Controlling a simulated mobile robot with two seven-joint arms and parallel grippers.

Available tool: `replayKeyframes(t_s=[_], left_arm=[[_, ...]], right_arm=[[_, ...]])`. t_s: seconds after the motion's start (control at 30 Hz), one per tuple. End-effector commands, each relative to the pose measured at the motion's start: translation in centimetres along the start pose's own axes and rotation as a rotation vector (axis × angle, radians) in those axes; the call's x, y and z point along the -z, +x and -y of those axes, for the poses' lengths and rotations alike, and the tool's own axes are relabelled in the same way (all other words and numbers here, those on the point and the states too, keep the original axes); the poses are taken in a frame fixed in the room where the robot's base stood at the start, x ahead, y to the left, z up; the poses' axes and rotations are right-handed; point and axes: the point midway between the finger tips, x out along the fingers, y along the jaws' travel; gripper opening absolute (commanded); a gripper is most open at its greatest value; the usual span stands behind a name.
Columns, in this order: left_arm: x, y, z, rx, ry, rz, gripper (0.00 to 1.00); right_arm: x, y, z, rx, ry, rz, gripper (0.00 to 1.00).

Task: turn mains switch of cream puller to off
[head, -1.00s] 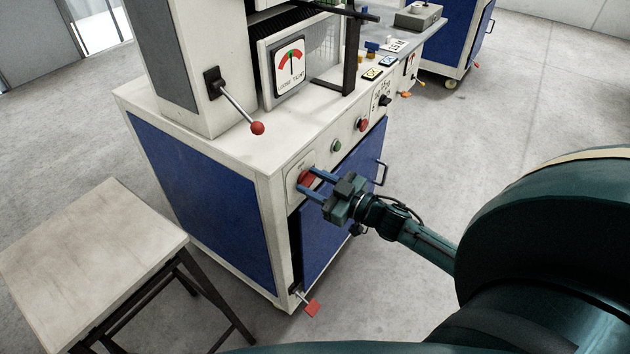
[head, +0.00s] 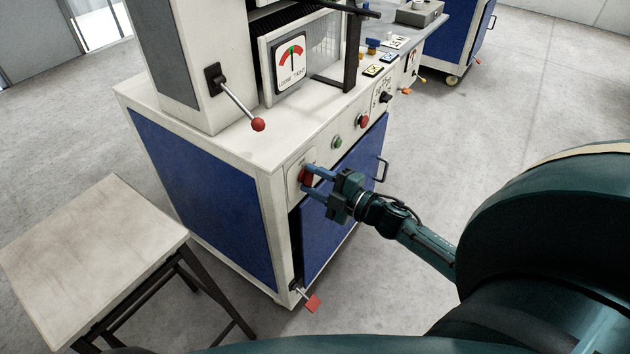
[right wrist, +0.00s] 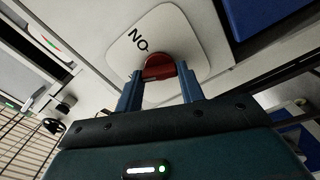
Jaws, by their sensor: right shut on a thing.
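The cream puller (head: 135,105) is a cream cabinet with blue panels in the head view. Its red mains switch (head: 305,176) sits on a pale plate at the near end of the front strip. In the right wrist view the red switch knob (right wrist: 159,66) stands on a white rounded plate (right wrist: 188,35), with the letters ON appearing upside down beside it. My right gripper (head: 311,178) reaches in from the right, its blue fingers shut on the red knob. The fingers hide part of the knob in the head view. My left gripper is out of view.
A green button (head: 337,142), a red button (head: 362,121) and a black knob (head: 386,97) line the same strip. A red-ball lever (head: 258,124) projects above the tabletop. Floor at right is open.

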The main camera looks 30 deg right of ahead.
Motion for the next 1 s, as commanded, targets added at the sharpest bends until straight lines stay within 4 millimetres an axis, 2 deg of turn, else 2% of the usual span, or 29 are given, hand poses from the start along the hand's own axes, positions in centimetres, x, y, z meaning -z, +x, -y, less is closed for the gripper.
replayKeyframes(t_s=[0.17, 0.43, 1.0], left_arm=[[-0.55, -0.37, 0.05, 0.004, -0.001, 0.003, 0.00], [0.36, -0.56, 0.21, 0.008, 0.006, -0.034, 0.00], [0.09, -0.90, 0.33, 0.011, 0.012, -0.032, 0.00]], right_arm=[[0.01, 0.00, 0.15, -0.001, -0.150, -0.001, 0.15], [-0.01, 0.00, 0.22, 0.000, -0.318, -0.001, 0.15], [0.00, 0.00, 0.16, 0.000, -0.416, -0.001, 0.15]])
